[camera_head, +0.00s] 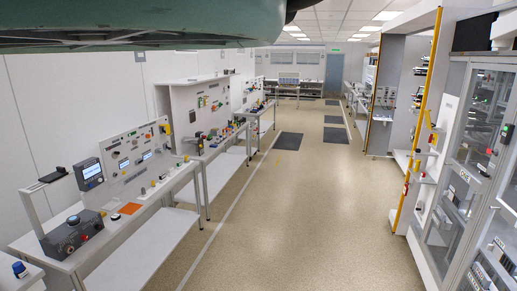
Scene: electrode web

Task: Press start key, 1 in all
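I cannot make out which control is the start key; no label is readable at this distance. Small keys and knobs show on the upright panel (115,170) of the nearest left bench, beside a dark handheld-like unit with a lit screen (90,173). A dark box with a knob on top (72,233) stands on that bench. On the right, a small control box with red and green parts (507,134) is on the glass-doored cabinet. My gripper is not in view.
Workbenches (140,215) line the left wall. Shelving with yellow posts (417,120) and a glass-doored cabinet (452,160) stand on the right. The wide floor aisle (290,210) between them is clear. Dark floor mats (287,141) lie farther back.

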